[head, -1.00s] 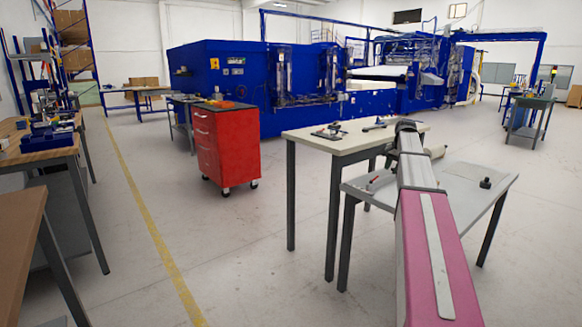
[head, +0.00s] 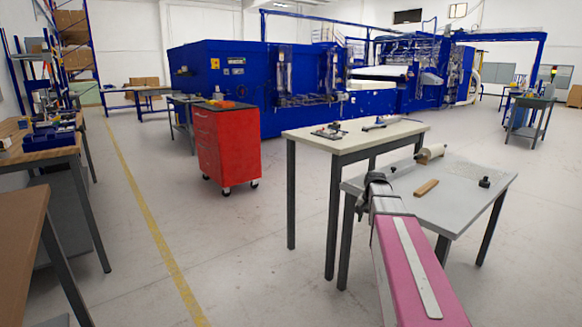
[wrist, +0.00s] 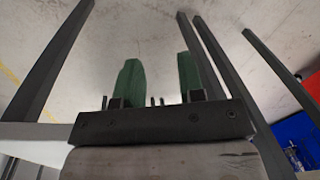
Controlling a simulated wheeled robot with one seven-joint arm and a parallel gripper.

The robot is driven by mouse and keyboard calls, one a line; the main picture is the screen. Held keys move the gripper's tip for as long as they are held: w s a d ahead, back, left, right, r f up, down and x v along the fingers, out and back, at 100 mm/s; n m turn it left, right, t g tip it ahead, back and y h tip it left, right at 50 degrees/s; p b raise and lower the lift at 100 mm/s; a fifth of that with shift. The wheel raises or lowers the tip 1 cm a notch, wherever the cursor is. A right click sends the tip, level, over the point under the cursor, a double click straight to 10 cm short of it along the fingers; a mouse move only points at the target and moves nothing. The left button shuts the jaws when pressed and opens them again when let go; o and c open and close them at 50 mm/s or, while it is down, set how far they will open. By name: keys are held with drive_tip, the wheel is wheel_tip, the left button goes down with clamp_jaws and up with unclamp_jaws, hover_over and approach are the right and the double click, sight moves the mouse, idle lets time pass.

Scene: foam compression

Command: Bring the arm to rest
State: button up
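My gripper (wrist: 158,85) shows in the wrist view with two green fingers standing apart and nothing between them. In the head view my pink and silver arm reaches up from the bottom edge. Its end lies over the left part of the low grey table (head: 462,205), and the fingers cannot be made out there. On that table lie a wooden block (head: 426,187), a pale roller (head: 431,153) and a small dark object (head: 484,182), all to the right of my arm and apart from it.
A taller cream-topped table (head: 310,138) with tools stands behind the grey one. A red drawer cart (head: 226,146) stands left of it. Workbenches (head: 40,150) line the left edge. Dark table legs (wrist: 212,62) rise near my gripper. Open floor lies between the cart and the benches.

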drive_tip(key=s+a+f+n, duration=0.2)
drive_tip(key=s+a+f, duration=0.3)
drive_tip(key=s, duration=0.6)
drive_tip(key=s+a+f+n, duration=0.3)
drive_tip(key=s+a+f, duration=0.3)
drive_tip(key=s+f, duration=0.3)
drive_tip(key=shift+s+a+n+g+h, duration=0.3)
drive_tip(key=shift+s+g+h, duration=0.1)
drive_tip(key=shift+s, duration=0.45)
